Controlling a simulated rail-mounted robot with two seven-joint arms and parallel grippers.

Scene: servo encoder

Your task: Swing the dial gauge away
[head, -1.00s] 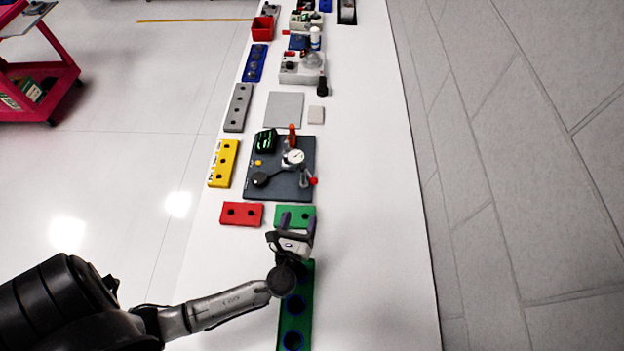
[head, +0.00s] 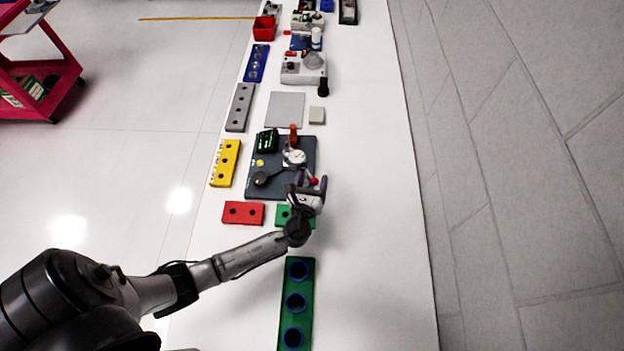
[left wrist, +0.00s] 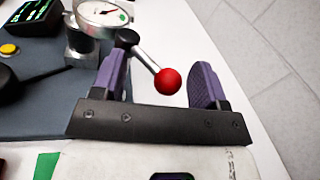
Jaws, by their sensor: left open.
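The dial gauge (head: 294,157) has a white round face and stands on a dark grey base plate (head: 256,189). It also shows at the top of the left wrist view (left wrist: 101,12). A metal lever with a red ball knob (left wrist: 167,81) comes from a black pivot beside the gauge; in the head view the knob (head: 314,181) is small and partly crowded by the gripper. My left gripper (head: 310,182) is open at the plate's near right corner. In the left wrist view its purple fingers (left wrist: 160,85) stand either side of the lever and knob, with gaps visible. My right gripper is not in view.
A green display box (head: 267,141), an orange-red upright part (head: 293,136) and a black knob (head: 260,179) are on the plate. Red (head: 243,212) and green (head: 282,215) blocks lie at its near side. The table's right side (head: 375,200) is clear.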

